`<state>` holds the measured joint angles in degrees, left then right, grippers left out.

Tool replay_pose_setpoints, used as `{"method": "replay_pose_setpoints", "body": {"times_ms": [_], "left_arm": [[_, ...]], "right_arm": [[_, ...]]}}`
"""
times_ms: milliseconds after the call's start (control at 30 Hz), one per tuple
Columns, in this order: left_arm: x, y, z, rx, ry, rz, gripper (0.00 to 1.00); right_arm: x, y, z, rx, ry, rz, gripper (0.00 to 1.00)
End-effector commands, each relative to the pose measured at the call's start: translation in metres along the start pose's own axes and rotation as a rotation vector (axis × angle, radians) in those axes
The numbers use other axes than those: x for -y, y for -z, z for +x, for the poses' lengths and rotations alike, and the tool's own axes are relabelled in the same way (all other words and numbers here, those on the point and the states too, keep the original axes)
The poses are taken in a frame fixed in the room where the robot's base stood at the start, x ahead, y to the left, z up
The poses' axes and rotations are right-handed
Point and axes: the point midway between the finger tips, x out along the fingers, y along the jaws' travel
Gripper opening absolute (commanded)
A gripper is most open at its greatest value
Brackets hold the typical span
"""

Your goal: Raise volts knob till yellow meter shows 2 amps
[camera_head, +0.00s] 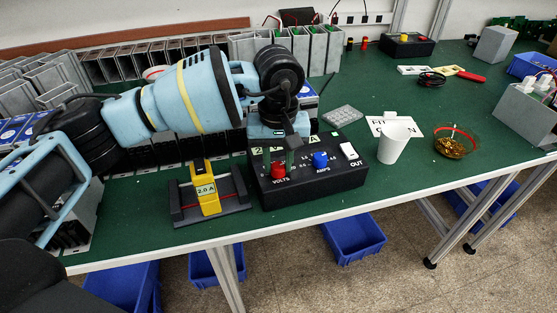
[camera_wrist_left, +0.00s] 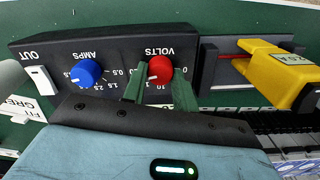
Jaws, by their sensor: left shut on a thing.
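The black power supply (camera_head: 345,181) stands near the table's front edge, with a red VOLTS knob (camera_head: 278,169) and a blue AMPS knob (camera_head: 320,159). My left gripper (camera_head: 287,158) reaches down over the supply. In the left wrist view its green fingers sit on either side of the red knob (camera_wrist_left: 159,68), shut on it. The knob's white mark points toward the lower left in that view. The yellow meter (camera_head: 207,191) stands in a dark grey holder left of the supply; its display reads 2.0 A. My arm partly hides the supply's top displays. My right gripper is not in view.
A white OUT switch (camera_head: 348,151) is right of the blue knob. A white cup (camera_head: 394,143) and a bowl of brass bits (camera_head: 455,144) stand further right. Grey metal cases line the back left. Blue bins (camera_head: 353,237) are under the table.

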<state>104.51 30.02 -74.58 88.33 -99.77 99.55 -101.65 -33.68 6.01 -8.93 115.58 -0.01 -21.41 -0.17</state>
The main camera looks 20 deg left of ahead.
Motion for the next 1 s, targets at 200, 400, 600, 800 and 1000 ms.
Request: {"method": "replay_pose_setpoints", "body": {"times_ms": [200, 400, 600, 800, 1000], "left_arm": [[-0.0001, 0.0000, -0.0009, 0.000, -0.001, 0.024, 0.05], [-0.0002, 0.0000, -0.0011, -0.001, -0.001, 0.026, 0.06], [-0.0002, 0.0000, -0.0011, -0.001, -0.001, 0.025, 0.36], [-0.0001, 0.0000, -0.0006, 0.000, 0.000, 0.024, 0.50], [-0.0002, 0.0000, -0.0014, 0.000, 0.000, 0.023, 0.50]], "right_arm": [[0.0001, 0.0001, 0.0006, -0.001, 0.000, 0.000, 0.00], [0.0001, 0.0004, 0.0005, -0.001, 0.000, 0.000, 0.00], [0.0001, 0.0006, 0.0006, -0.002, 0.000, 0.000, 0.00], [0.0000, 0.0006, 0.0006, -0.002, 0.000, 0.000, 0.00], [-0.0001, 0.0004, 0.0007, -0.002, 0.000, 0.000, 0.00]]}}
